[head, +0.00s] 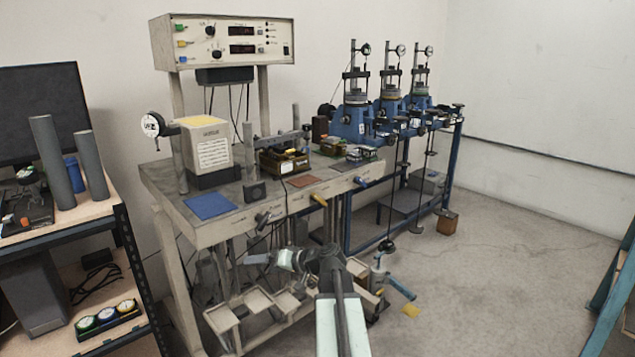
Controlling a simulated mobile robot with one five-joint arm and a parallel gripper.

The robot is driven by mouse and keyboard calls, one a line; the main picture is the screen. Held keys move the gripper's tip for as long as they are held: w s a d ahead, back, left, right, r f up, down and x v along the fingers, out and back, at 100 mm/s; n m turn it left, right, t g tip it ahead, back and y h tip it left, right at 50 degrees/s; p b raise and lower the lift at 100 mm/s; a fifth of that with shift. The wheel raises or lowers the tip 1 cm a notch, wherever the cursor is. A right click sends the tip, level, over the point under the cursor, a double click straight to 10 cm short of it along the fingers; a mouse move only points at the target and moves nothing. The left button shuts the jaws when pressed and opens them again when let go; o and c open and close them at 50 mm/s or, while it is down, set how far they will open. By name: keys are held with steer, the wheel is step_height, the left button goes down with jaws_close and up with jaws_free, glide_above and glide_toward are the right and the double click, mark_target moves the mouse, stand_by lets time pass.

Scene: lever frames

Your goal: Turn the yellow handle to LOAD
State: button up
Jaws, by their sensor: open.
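The yellow handle (319,200) is a small lever on the front edge of the grey-topped bench (232,226), near the middle of that edge. It points outward and a little down to the right. The markings beside it, LOAD among them, are too small to read. My gripper (256,259) is in front of the bench, below and to the left of the yellow handle and apart from it. It points left and is open, with nothing seen between its jaws. My arm comes up from the bottom of the picture.
A dark grey handle (263,217) sits left of the yellow one and a blue handle (361,182) sits right of it. Below are low trays (258,300) and a cylinder with a blue-green lever (401,288). A shelf (62,225) stands left.

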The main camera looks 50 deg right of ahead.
steer(key=s+d+r+m+t+h+p, duration=0.1)
steer(key=s+d+r+m+t+h, duration=0.15)
steer(key=d+r, duration=0.65)
steer(key=m+t+h+p, duration=0.2)
steer(key=t+h, duration=0.1)
steer(key=h, duration=0.1)
glide_toward(320, 202)
steer(key=w, duration=0.2)
steer(key=shift+y, duration=0.35)
steer(key=w, duration=0.5)
steer(key=w+d, duration=0.1)
steer(key=w, duration=0.2)
steer(key=shift+w+r, duration=0.1)
steer(key=shift+w, duration=0.05)
steer(key=c, duration=1.4)
steer(key=shift+a, duration=0.1)
